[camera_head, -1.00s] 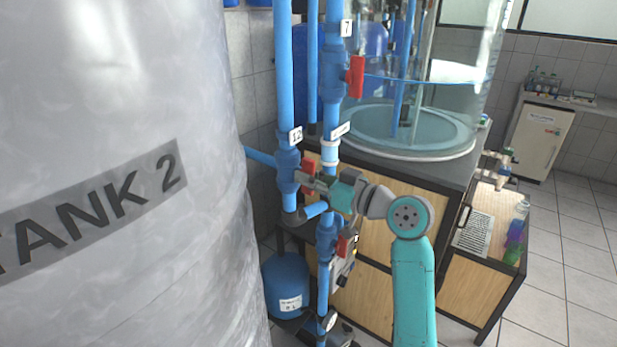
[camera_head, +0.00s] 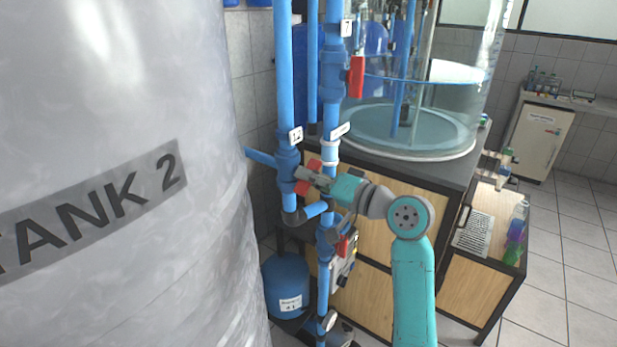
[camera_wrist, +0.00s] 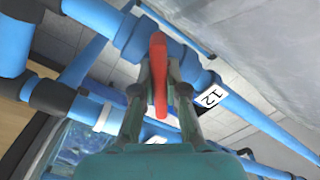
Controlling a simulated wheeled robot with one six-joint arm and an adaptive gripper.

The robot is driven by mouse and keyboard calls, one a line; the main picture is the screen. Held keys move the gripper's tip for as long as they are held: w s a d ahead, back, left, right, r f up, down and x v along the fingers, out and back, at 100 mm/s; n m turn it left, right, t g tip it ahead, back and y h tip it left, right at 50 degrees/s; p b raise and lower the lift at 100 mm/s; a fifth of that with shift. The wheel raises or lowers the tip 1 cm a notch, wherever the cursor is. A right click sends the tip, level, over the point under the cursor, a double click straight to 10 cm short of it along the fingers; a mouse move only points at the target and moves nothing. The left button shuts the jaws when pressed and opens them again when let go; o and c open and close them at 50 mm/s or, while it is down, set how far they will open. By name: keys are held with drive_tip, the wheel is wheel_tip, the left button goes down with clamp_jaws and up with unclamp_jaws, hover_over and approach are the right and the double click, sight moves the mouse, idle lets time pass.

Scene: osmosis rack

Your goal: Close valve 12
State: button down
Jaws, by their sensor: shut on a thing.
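Valve 12 (camera_head: 287,165) is a blue valve on the vertical pipe beside the grey tank, under a white "12" label (camera_head: 296,134). Its red handle (camera_head: 314,164) is tilted, with red showing above and below my fingers. My gripper (camera_head: 309,177) is shut on this handle, coming from the right. In the wrist view the red handle (camera_wrist: 158,70) stands between my two fingers (camera_wrist: 160,90), at an angle to the blue pipe, with the "12" label (camera_wrist: 210,97) to the right. My fingers hide the middle of the handle in the head view.
The Tank 2 wall (camera_head: 120,250) is close on the left. Valve 7's red handle (camera_head: 356,77) is above right, and another red-handled valve (camera_head: 343,246) is below. A wooden cabinet (camera_head: 375,235) stands behind my arm. Floor at the right is clear.

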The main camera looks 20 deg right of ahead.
drive_tip(key=m, duration=0.3)
drive_tip(key=shift+m, duration=2.2)
drive_tip(key=c, duration=1.2)
unclamp_jaws()
drive_tip(key=shift+d, duration=0.1)
drive_tip(key=v, duration=1.2)
